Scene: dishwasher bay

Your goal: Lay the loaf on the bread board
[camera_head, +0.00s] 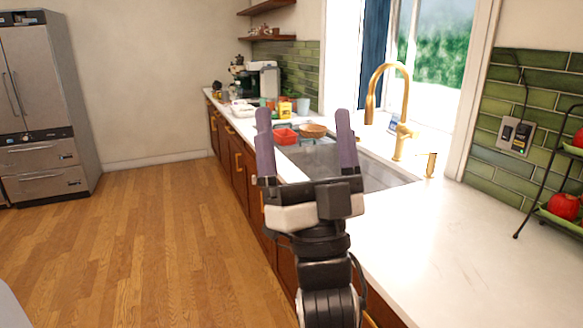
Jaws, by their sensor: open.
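My gripper (306,140) is open and empty, with its two purple-grey fingers spread and pointing up in the picture. It shows in front of the counter and the sink's near left edge. I cannot make out a loaf or a bread board in this view. Small items at the far end of the counter are too small to tell apart with certainty.
The white counter (478,258) is bare at the near right. A sink (385,178) with a gold faucet (404,105) lies beyond it. A red container (285,137) and a brown bowl (313,130) are near the sink. The wooden floor (150,235) at left is clear.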

